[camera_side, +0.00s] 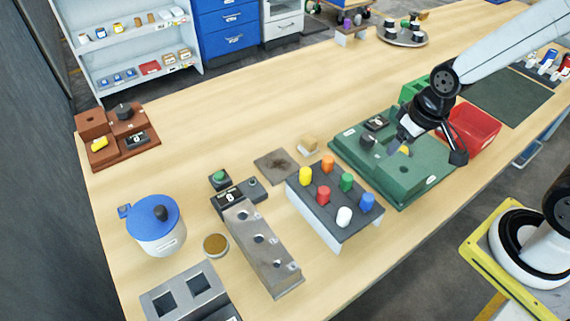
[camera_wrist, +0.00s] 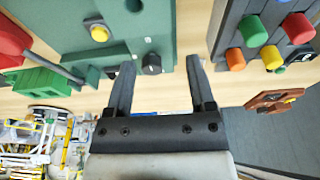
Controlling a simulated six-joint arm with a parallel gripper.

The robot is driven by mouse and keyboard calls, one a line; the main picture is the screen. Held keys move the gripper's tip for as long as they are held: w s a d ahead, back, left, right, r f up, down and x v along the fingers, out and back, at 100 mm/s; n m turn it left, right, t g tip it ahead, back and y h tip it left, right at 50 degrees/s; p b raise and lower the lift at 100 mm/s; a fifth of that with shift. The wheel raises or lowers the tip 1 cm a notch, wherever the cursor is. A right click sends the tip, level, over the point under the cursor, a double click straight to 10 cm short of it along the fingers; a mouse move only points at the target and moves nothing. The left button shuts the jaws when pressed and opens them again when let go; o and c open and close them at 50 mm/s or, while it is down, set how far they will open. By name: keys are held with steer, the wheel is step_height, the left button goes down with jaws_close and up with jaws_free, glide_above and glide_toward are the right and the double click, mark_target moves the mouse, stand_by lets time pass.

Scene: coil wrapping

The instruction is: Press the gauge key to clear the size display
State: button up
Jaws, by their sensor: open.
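In the side view a small black gauge unit (camera_side: 228,195) with white marks on its face, perhaps the display, sits behind the metal bar (camera_side: 262,248) with several holes. A green button (camera_side: 219,176) stands on a dark box behind it, and a grey button (camera_side: 252,182) is at its right. I cannot tell which is the gauge key, and the reading is too small to make out. My gripper (camera_side: 400,140) is over the green board (camera_side: 432,182), well to the right of the gauge. In the wrist view my gripper (camera_wrist: 161,63) is open and empty.
A dark block of coloured pegs (camera_side: 315,215) stands between my gripper and the gauge. The green board carries a black knob (camera_side: 367,140) and a yellow part (camera_wrist: 99,33). A blue-lidded pot (camera_side: 152,222) stands at the left.

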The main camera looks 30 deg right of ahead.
jaws_close()
stand_by(1.5)
